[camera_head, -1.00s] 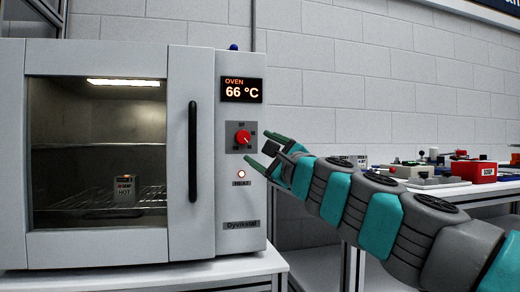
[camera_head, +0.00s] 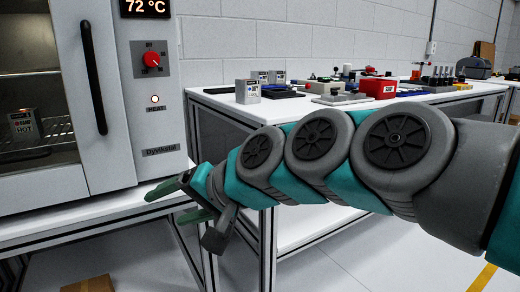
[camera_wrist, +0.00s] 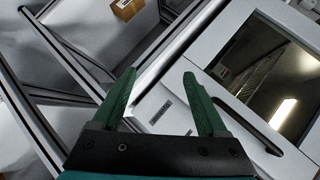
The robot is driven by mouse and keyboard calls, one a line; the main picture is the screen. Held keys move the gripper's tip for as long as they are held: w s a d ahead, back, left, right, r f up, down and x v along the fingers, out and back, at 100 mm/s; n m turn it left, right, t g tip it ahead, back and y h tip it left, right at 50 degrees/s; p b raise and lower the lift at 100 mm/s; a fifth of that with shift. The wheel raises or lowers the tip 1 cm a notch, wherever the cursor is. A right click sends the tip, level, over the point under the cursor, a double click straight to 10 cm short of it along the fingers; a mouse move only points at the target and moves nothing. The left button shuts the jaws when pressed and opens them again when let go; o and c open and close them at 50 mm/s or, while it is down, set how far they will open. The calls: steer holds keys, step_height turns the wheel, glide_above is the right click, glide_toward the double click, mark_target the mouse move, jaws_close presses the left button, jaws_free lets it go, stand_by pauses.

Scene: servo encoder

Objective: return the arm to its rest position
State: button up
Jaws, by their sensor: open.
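My gripper (camera_head: 178,200) is open and empty, with its two green fingers apart. In the head view it hangs low in front of the oven's bottom right corner, beside the edge of the oven's stand. My arm reaches in from the right side. In the wrist view the gripper (camera_wrist: 162,85) shows both fingers spread with nothing between them. The oven (camera_head: 160,105) stands at the left with its door shut, and its display reads 72 °C. A red knob (camera_head: 151,60) sits on its panel, above a lit HEAT lamp (camera_head: 155,99).
A box marked HOT (camera_head: 24,126) is inside the oven. A long bench (camera_head: 225,104) at the back carries several small boxes, trays and a red bin (camera_head: 377,88). A cardboard box (camera_head: 90,285) lies on the floor. Open floor (camera_head: 390,260) shows below my arm.

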steer(key=s+d+f+g+h+p, duration=0.1)
steer(key=s+d+f+g+h, duration=0.1)
steer(key=s+d+f, duration=0.5)
steer(key=s+d+f+g+h+p, duration=0.1)
steer(key=s+d+f+h, duration=0.4)
steer(key=d, duration=0.7)
steer(key=s+d+f+g+h+p, duration=0.2)
steer(key=s+d+f+g+h, duration=0.1)
steer(key=s+d+f, duration=0.5)
steer(key=shift+s+d+f+g+h, duration=0.3)
steer(key=shift+d+f+g, duration=0.25)
steer(key=shift+d, duration=0.65)
